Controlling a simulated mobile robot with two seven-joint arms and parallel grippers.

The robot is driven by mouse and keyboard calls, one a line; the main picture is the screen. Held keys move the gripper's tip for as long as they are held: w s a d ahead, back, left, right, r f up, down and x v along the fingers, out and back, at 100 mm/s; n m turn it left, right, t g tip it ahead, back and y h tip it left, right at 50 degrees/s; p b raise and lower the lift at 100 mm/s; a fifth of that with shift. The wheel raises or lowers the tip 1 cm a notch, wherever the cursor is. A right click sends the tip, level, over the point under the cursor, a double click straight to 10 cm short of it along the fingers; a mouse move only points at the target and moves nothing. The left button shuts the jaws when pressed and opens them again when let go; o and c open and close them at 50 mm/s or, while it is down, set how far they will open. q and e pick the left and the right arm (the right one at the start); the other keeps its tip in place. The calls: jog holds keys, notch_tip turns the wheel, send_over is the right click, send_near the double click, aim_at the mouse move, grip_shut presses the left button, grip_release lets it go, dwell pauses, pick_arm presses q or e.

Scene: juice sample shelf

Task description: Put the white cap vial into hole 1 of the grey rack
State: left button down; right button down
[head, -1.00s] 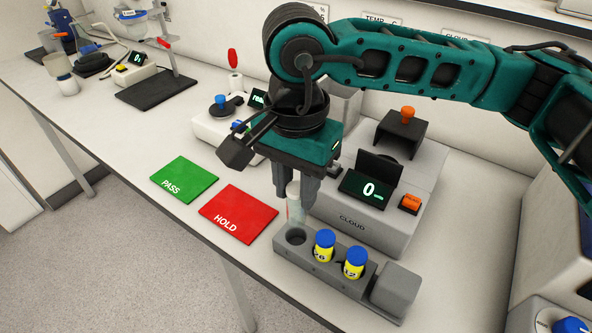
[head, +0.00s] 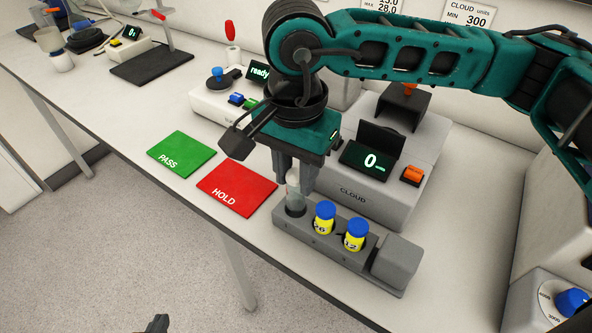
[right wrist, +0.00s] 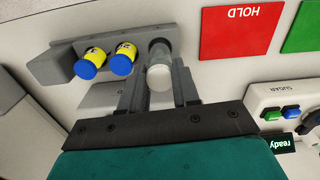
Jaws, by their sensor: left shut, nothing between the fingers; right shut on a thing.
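The white cap vial (head: 294,196) is upright at the left-end hole of the grey rack (head: 318,247), its lower end appearing to sit inside the hole. My right gripper (head: 295,179) is shut on its upper part, above the rack. In the right wrist view the white cap (right wrist: 159,77) shows between the fingers (right wrist: 158,95), over the rack's end hole. Two blue-capped yellow vials (head: 325,217) (head: 356,236) fill the other two holes. Only a dark tip of my left gripper (head: 155,323) shows at the bottom edge; it is shut, empty and away from the rack.
The CLOUD device (head: 375,205) stands right behind the rack. A red HOLD mat (head: 238,188) and a green PASS mat (head: 181,154) lie to the left. The SUGAR device (right wrist: 283,105) is beyond them. The table's front edge runs close before the rack.

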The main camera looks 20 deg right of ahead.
aim_at(296, 176)
dwell(0.4)
jog(key=shift+b, duration=0.45)
jog(key=shift+f+b, duration=0.4)
jog(key=shift+b, duration=0.05)
jog(key=shift+f+b, duration=0.65)
jog(key=shift+b, duration=0.05)
jog(key=shift+f, duration=0.1)
jog(key=shift+b, duration=0.55)
jog(key=shift+f+b, duration=0.7)
jog(key=shift+b, duration=0.15)
jog(key=shift+r, duration=0.1)
jog(key=c, duration=0.8)
grip_release()
